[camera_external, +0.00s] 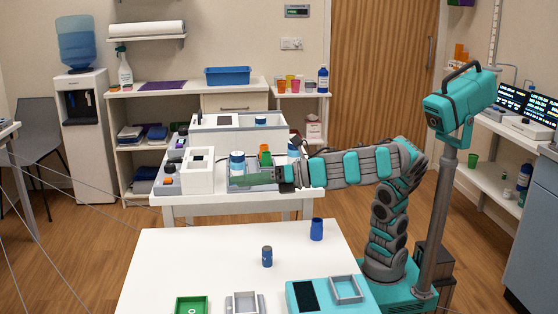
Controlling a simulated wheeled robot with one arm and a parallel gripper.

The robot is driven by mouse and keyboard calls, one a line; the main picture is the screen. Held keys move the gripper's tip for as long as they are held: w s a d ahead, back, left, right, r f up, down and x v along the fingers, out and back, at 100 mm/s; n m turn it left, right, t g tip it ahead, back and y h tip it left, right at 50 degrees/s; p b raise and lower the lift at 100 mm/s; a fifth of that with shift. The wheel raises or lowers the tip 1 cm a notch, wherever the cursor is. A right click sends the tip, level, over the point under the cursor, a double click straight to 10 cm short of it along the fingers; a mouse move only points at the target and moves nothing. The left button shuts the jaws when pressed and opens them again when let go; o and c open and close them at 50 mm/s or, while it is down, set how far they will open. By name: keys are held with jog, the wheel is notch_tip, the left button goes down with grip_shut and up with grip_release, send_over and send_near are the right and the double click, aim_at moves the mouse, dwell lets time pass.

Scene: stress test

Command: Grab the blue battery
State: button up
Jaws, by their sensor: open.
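Two small upright cylinders stand on the near white table. One is a blue cylinder (316,229) near the back right edge, which may be the blue battery. The other is a darker blue cylinder with a brownish top (267,257), a little nearer and to the left. My gripper (280,178) is open at the end of my outstretched arm, over the front edge of the far white table (190,199). It is apart from both cylinders and beyond them. Its fingers are small here, and I see nothing held between them.
The far table holds a blue-and-white jar (237,164), a white box device (198,172) and other equipment close to my gripper. On the near table (180,255), a green tray (192,306), a grey tray (245,303) and a teal device (305,296) line the front. Its middle left is clear.

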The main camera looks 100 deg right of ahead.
aim_at(255, 264)
jog(key=s+a+f+n, duration=0.2)
jog(key=a+f, duration=0.2)
jog(key=s+a+f+n+g, duration=0.1)
jog(key=s+a+f+n, duration=0.1)
jog(key=s+a+f, duration=0.1)
jog(key=s+a+f+n+g+y+b, duration=0.1)
jog(key=s+a+f+n, duration=0.1)
jog(key=s+a+f, duration=0.1)
jog(key=shift+a+f+n, duration=0.4)
jog(key=shift+a+f, duration=0.4)
jog(key=shift+f, duration=0.1)
jog(key=shift+d+b+x, duration=0.1)
jog(key=shift+b+x, duration=0.1)
jog(key=shift+x, duration=1.7)
jog(key=shift+d+b+x, duration=0.15)
jog(key=shift+x, duration=1.8)
jog(key=shift+s, duration=0.15)
jog(key=shift+c, duration=0.4)
grip_shut()
